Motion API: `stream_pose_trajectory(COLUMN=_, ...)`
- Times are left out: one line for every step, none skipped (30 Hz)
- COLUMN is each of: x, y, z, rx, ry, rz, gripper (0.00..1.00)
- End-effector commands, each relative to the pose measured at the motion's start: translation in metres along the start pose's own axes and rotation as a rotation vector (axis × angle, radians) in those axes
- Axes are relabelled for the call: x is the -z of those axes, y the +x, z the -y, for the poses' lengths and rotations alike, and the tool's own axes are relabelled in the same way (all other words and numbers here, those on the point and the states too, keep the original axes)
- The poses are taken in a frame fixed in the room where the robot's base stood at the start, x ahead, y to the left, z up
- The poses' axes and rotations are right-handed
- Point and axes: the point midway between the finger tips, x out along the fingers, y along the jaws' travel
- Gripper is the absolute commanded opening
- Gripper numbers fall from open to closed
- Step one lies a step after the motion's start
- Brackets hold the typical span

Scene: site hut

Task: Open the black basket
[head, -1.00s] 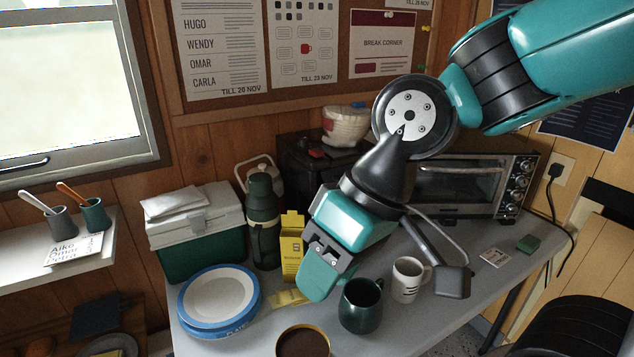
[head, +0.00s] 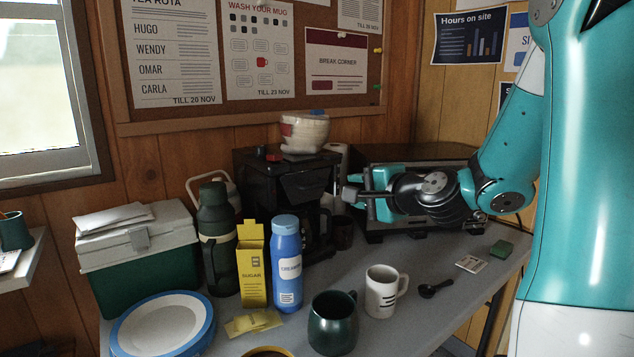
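The black coffee machine (head: 262,185) stands at the back of the table, with its black basket (head: 306,184) at the upper front, above a dark glass jug. The basket looks closed or nearly so; its dark outline makes this hard to tell. My gripper (head: 364,194) is just right of the machine, in front of the toaster oven, pointing left towards the basket with a visible gap between. A grey block on my wrist covers part of the fingers, so whether they are open is unclear. Nothing held can be made out.
A blue creamer bottle (head: 287,265), a yellow sugar box (head: 253,268) and a green flask (head: 217,240) stand before the machine. A white bowl (head: 304,132) sits on top of it. The toaster oven (head: 420,155) is behind my arm. A green mug (head: 333,322) and white mug (head: 383,291) stand in front.

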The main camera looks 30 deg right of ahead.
Motion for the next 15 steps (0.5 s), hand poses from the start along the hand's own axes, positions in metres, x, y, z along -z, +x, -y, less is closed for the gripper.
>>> stream_pose_trajectory(x=-0.002, y=0.010, z=0.003, rx=-0.005, ry=0.000, rz=0.007, gripper=0.38)
stream_pose_trajectory(x=-0.002, y=0.018, z=0.002, rx=-0.003, ry=-0.002, rz=0.008, gripper=0.38)
stream_pose_trajectory(x=-0.002, y=0.028, z=0.002, rx=-0.003, ry=-0.003, rz=0.008, gripper=0.38)
stream_pose_trajectory(x=-0.003, y=0.035, z=0.001, rx=-0.003, ry=-0.005, rz=0.008, gripper=0.38)
stream_pose_trajectory(x=-0.003, y=0.042, z=0.002, rx=-0.003, ry=-0.004, rz=0.008, gripper=0.38)
stream_pose_trajectory(x=-0.002, y=0.051, z=0.002, rx=-0.003, ry=-0.005, rz=0.007, gripper=0.38)
stream_pose_trajectory(x=-0.003, y=0.058, z=0.001, rx=-0.003, ry=-0.004, rz=0.008, gripper=0.38)
stream_pose_trajectory(x=-0.003, y=0.065, z=0.001, rx=-0.002, ry=-0.005, rz=0.007, gripper=0.38)
stream_pose_trajectory(x=-0.002, y=0.074, z=0.002, rx=-0.003, ry=-0.005, rz=0.006, gripper=0.38)
stream_pose_trajectory(x=-0.003, y=0.081, z=0.001, rx=-0.003, ry=-0.005, rz=0.007, gripper=0.38)
stream_pose_trajectory(x=-0.002, y=0.088, z=0.001, rx=-0.003, ry=-0.005, rz=0.006, gripper=0.38)
stream_pose_trajectory(x=-0.003, y=0.097, z=0.001, rx=-0.001, ry=-0.005, rz=0.006, gripper=0.38)
stream_pose_trajectory(x=-0.002, y=0.103, z=0.001, rx=-0.003, ry=-0.005, rz=0.005, gripper=0.38)
stream_pose_trajectory(x=-0.002, y=0.109, z=0.001, rx=-0.003, ry=-0.005, rz=0.006, gripper=0.38)
stream_pose_trajectory(x=-0.002, y=0.116, z=0.001, rx=-0.003, ry=-0.005, rz=0.005, gripper=0.38)
